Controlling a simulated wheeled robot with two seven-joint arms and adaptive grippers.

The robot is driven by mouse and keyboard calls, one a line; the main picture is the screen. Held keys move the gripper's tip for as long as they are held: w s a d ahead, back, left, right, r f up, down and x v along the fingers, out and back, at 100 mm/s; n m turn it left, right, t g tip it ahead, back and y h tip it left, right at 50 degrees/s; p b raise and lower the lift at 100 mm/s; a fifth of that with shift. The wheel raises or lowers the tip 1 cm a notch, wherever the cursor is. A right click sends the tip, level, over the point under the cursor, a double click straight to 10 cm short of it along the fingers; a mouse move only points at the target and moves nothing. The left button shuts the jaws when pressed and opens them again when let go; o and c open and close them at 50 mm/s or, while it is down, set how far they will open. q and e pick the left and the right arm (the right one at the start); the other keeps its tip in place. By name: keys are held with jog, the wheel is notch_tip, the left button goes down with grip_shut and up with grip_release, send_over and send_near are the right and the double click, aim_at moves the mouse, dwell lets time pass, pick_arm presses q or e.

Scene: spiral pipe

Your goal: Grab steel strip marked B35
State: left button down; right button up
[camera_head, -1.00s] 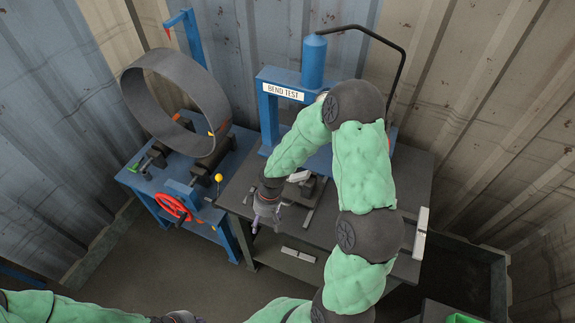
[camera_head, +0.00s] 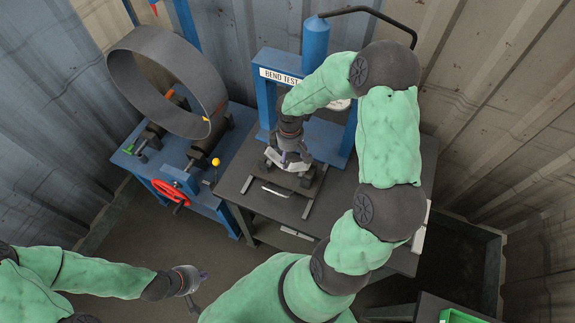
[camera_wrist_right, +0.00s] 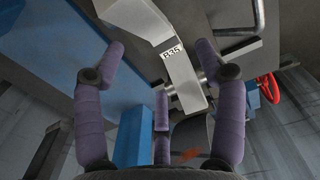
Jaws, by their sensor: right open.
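The steel strip marked B35 (camera_wrist_right: 183,80) shows in the right wrist view, bent and light grey, with its label facing the camera. It lies at the press, and part of it shows in the head view (camera_head: 272,157) beside my right gripper (camera_head: 290,160). In the wrist view my right gripper (camera_wrist_right: 165,75) is open, with the strip in the space ahead of and between its purple fingers; I cannot tell whether they touch it. My left gripper (camera_head: 196,288) is low at the left, away from the strip, and its jaw state is unclear.
The blue bend test press (camera_head: 316,60) stands on a dark table (camera_head: 240,190). At the left is a blue roller bench with a red handwheel (camera_head: 171,192) and a large steel ring (camera_head: 150,90). A dark bin (camera_head: 470,270) stands at the right.

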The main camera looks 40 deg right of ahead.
aim_at(288, 163)
jog(key=shift+w+f+b, duration=0.2)
jog(key=shift+f+b, duration=0.1)
jog(key=shift+f, duration=2.3)
jog(key=shift+r, duration=0.1)
grip_shut()
